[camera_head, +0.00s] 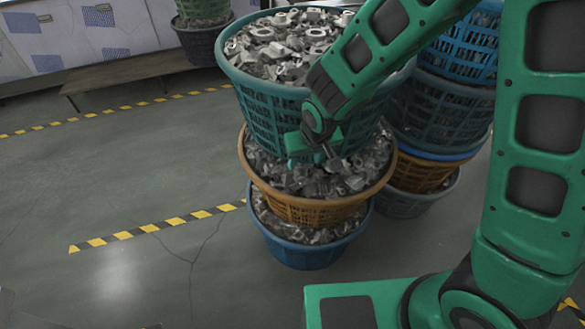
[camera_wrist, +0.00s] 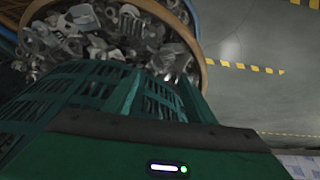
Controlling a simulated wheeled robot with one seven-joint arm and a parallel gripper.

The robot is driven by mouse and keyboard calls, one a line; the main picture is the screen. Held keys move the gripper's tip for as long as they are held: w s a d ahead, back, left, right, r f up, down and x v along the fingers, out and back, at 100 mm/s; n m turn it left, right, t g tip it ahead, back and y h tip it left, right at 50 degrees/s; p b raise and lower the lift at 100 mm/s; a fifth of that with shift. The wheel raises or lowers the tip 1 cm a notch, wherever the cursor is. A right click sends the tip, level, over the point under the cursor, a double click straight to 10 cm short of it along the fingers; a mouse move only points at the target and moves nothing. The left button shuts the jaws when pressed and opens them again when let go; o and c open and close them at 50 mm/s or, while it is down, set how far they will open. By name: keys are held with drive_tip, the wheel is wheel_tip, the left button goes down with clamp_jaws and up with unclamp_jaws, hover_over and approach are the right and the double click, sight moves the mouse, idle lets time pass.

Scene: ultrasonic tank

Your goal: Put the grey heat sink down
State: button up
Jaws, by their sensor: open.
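My gripper (camera_head: 328,152) is open, in front of the upper teal basket (camera_head: 270,118) and just above the grey metal parts (camera_head: 345,178) in the orange basket (camera_head: 300,209) below. In the wrist view, my green hand fills the bottom, and the teal basket's lattice wall (camera_wrist: 45,105) is close by it. Beyond it lie the grey parts (camera_wrist: 125,35) inside the orange rim (camera_wrist: 203,70). I cannot single out the grey heat sink among these similar grey pieces. No part is clearly seen between the fingers, and the fingertips are partly hidden.
A blue basket (camera_head: 300,252) is at the bottom of this stack. Another basket stack (camera_head: 440,115) stands close behind on the right, and a dark basket (camera_head: 203,42) stands at the back. The grey floor (camera_head: 130,190) with yellow-black tape (camera_head: 150,228) is clear on the left.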

drive_tip(key=a, duration=0.2)
hover_over(293, 175)
drive_tip(key=s, duration=0.2)
drive_tip(key=f, duration=0.5)
drive_tip(key=shift+s+d+f, duration=0.1)
drive_tip(key=shift+d+f, duration=0.25)
drive_tip(key=shift+d, duration=0.05)
drive_tip(key=shift+x, duration=2.75)
drive_tip(key=shift+s+a, duration=0.1)
drive_tip(key=shift+c, duration=0.3)
drive_tip(key=c, duration=0.9)
drive_tip(key=shift+o, duration=0.2)
drive_tip(key=shift+r, duration=0.1)
